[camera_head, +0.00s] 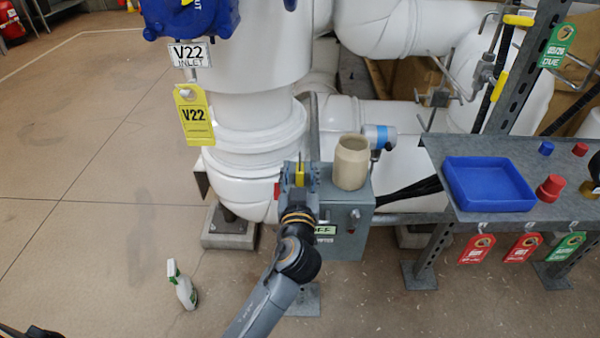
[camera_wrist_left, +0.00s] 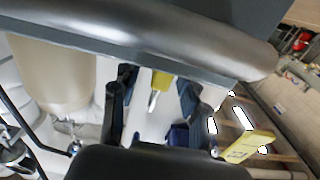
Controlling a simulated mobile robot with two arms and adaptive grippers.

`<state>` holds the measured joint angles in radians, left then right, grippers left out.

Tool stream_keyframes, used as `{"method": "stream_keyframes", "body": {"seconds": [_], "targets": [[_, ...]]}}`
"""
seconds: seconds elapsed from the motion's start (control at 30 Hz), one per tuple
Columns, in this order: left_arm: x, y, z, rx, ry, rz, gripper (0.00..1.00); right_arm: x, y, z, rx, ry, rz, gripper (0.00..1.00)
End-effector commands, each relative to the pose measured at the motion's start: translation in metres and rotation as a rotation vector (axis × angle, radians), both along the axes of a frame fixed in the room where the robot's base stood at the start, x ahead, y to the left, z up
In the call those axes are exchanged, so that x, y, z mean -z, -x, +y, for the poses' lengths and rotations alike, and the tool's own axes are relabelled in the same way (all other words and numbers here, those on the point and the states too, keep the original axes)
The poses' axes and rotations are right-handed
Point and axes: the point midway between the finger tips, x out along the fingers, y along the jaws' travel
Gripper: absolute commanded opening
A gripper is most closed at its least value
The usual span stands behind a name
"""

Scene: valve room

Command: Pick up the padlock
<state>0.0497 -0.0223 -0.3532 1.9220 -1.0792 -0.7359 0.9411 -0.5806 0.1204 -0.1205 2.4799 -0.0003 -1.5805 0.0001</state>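The padlock (camera_head: 299,174) has a yellow body and a thin metal shackle. In the head view it shows between the fingers of my left gripper (camera_head: 299,180), over the left part of the grey box's top. In the left wrist view the padlock (camera_wrist_left: 161,82) lies between the two dark fingers (camera_wrist_left: 155,105), with a gap visible on each side. The left gripper looks open around it. Part of the padlock is hidden by a grey bar in the wrist view. What it rests on or hangs from is not clear. My right gripper is not in view.
A beige jar (camera_head: 351,163) stands on the grey box (camera_head: 345,235), close right of the gripper. White pipes (camera_head: 245,130) rise behind and left. A metal shelf (camera_head: 470,150) with a blue tray (camera_head: 488,184) stands right.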

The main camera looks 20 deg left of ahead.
Motion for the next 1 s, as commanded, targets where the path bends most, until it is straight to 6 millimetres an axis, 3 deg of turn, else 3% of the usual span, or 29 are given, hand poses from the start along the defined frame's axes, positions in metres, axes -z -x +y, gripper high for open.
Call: {"method": "stream_keyframes", "body": {"seconds": [0.03, 0.2, 0.23, 0.57, 0.8, 1.0], "targets": [[0.0, 0.0, 0.0, 0.0, 0.0, 0.0, 0.36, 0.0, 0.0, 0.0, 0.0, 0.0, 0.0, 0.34], [0.0, 0.0, 0.0, 0.0, 0.0, 0.0, 0.02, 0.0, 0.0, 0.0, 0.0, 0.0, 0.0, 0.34], [0.0, 0.0, 0.0, 0.0, 0.0, 0.0, 0.0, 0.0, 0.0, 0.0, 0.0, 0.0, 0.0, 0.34], [-0.003, 0.0, 0.0, 0.0, 0.0, -0.002, 0.0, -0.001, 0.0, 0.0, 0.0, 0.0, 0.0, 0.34], [-0.045, 0.0, 0.0, -0.001, 0.004, -0.006, 0.0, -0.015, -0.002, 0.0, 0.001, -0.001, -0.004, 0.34], [-0.077, 0.0, -0.001, 0.0, 0.003, -0.003, 0.0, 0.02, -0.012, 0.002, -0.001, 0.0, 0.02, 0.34]]}}
